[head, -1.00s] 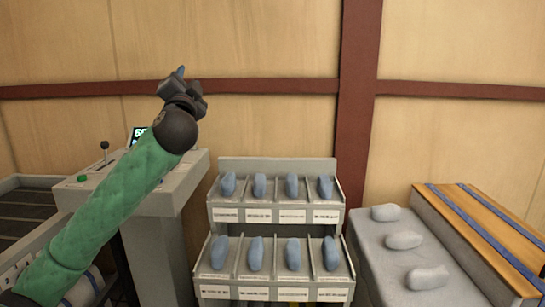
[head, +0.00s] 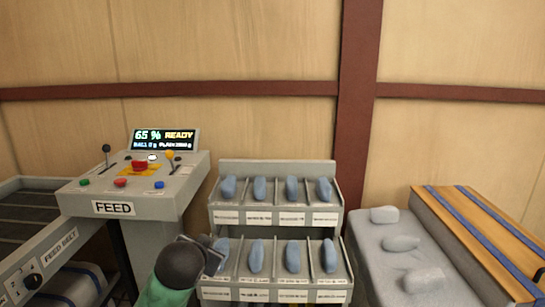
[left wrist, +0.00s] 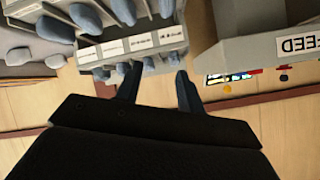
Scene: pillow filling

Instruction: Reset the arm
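My left gripper (head: 212,246) is low in the head view, in front of the lower left of the pillow rack (head: 277,168). In the left wrist view its two dark fingers (left wrist: 158,85) stand apart with nothing held between them. The wrist view is upside down and shows the rack's labels (left wrist: 128,43) and blue-grey pillows beyond the fingers. In the head view the gripper partly covers the lower leftmost compartment and its pillow. My right gripper is in neither view.
A FEED console (head: 113,208) with buttons and a screen reading 65 % READY (head: 164,140) stands left. Right of the rack, a grey surface (head: 375,265) holds three pale pillows (head: 401,243), beside a wooden bench with blue strips (head: 478,235).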

